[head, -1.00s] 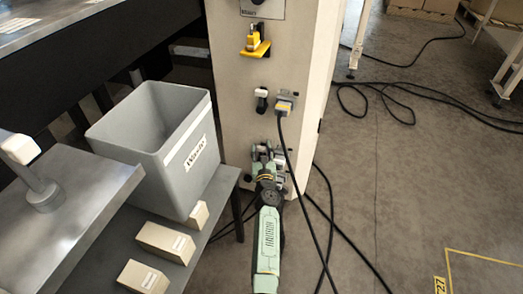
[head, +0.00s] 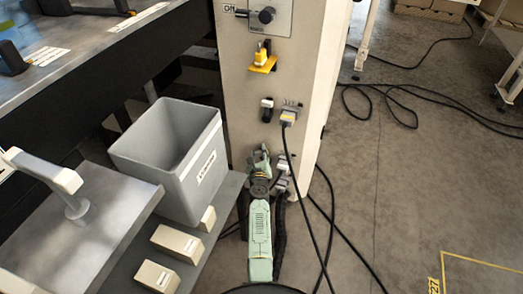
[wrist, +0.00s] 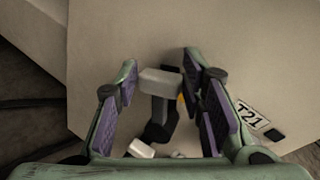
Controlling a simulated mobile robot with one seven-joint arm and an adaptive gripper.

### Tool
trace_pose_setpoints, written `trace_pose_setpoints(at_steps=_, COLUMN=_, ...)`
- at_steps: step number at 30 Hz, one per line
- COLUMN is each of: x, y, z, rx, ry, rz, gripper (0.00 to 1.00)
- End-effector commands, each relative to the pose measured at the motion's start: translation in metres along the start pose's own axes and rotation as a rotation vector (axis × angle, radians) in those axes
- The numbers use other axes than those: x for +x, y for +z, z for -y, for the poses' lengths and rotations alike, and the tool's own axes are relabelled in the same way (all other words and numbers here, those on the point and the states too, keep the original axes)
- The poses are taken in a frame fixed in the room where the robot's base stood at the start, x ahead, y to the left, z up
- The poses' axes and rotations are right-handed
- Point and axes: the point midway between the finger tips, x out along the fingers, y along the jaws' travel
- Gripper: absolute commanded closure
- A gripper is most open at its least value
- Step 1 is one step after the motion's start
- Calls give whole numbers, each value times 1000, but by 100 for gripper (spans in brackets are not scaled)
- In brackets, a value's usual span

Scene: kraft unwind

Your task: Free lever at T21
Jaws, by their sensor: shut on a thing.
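My gripper (wrist: 160,68) is at the lower part of the pale cabinet face, near a label T21 (wrist: 249,116). In the wrist view its purple-padded fingers stand on either side of a lever with a light grey cap (wrist: 160,82) and a dark stem (wrist: 162,118). It is shut on this lever, though contact at the left finger is hard to see. In the head view my gripper (head: 260,158) hides the lever, and a grey plug with a cable (head: 283,165) shows just right of it.
Above are a black lever with a white cap (head: 267,103), a plugged connector (head: 288,117), a yellow bracket (head: 263,65) and a rotary switch (head: 266,15). A grey waste bin (head: 150,150) and small boxes (head: 177,243) are left. Black cables hang right of my arm.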

Motion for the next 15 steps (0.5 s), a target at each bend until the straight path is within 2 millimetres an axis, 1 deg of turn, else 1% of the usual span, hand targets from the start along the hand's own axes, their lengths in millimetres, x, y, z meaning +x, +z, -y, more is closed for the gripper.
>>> trace_pose_setpoints(at_steps=1, x=1, y=5, z=0, rx=-16, ry=-1, rz=-5, gripper=100)
trace_pose_setpoints(at_steps=7, x=3, y=4, z=-3, rx=-66, ry=-2, rz=-24, gripper=100)
trace_pose_setpoints(at_steps=15, x=4, y=3, z=-4, rx=-78, ry=-3, rz=-29, gripper=100)
